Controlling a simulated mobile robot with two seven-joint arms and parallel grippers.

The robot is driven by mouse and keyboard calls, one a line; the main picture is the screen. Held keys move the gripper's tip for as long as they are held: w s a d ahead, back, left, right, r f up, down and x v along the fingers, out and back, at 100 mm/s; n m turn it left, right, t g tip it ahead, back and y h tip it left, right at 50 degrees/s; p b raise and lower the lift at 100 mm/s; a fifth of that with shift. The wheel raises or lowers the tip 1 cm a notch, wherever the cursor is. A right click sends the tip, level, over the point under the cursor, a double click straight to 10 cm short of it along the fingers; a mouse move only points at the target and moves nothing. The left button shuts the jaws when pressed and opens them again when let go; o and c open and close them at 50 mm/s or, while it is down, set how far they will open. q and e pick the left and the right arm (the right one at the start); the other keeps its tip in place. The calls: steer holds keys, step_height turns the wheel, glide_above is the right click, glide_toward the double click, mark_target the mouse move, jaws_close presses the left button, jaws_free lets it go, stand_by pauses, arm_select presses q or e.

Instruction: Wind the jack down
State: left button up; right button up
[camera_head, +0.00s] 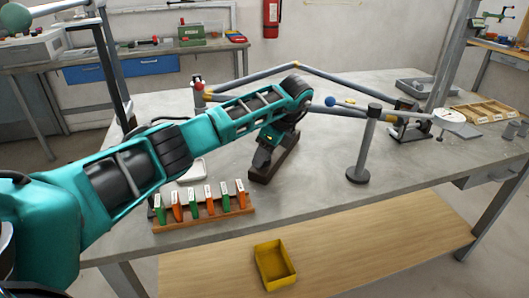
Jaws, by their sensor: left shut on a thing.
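My left arm reaches in from the left across the bench. My arm and wrist hide part of the unit. A bent grey tube frame (345,77) stands behind it. My right gripper is not in view.
A rack (205,220) of green and orange items stands at the front left edge. A round-based post (360,150) and a white dial (447,117) stand to the right. A yellow bin (274,265) sits on the lower shelf.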

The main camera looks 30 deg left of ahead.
arm_select(q)
steer(key=o, duration=1.1)
steer(key=shift+c, duration=0.2)
steer(key=shift+r, duration=0.1)
steer(key=p+v, duration=0.2)
steer(key=v, duration=1)
steer(key=shift+d+r, duration=0.25)
steer(key=shift+r, duration=0.1)
